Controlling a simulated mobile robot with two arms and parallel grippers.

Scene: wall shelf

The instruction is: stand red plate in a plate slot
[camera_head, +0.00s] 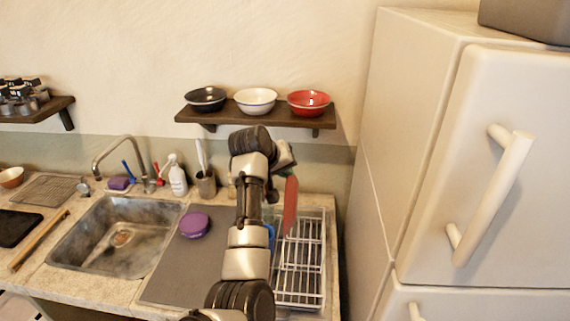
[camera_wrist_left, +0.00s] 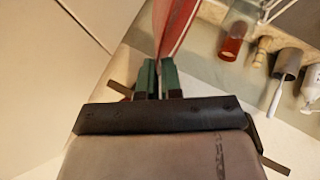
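The red plate (camera_head: 290,206) shows nearly edge-on and upright above the dish rack in the head view. In the left wrist view the red plate (camera_wrist_left: 176,28) rises from between my green fingertips. My left gripper (camera_head: 284,168) is shut on its edge; the fingers also show in the left wrist view (camera_wrist_left: 159,78). The white wire dish rack (camera_head: 299,272) with its slots stands on the counter at the right end. My left arm hides its left side. I cannot tell whether the plate touches the rack. My right gripper is in neither view.
A wall shelf (camera_head: 228,115) holds a black bowl (camera_head: 205,99), a white bowl (camera_head: 255,101) and a red bowl (camera_head: 309,103). A tall fridge (camera_head: 420,130) stands right of the rack.

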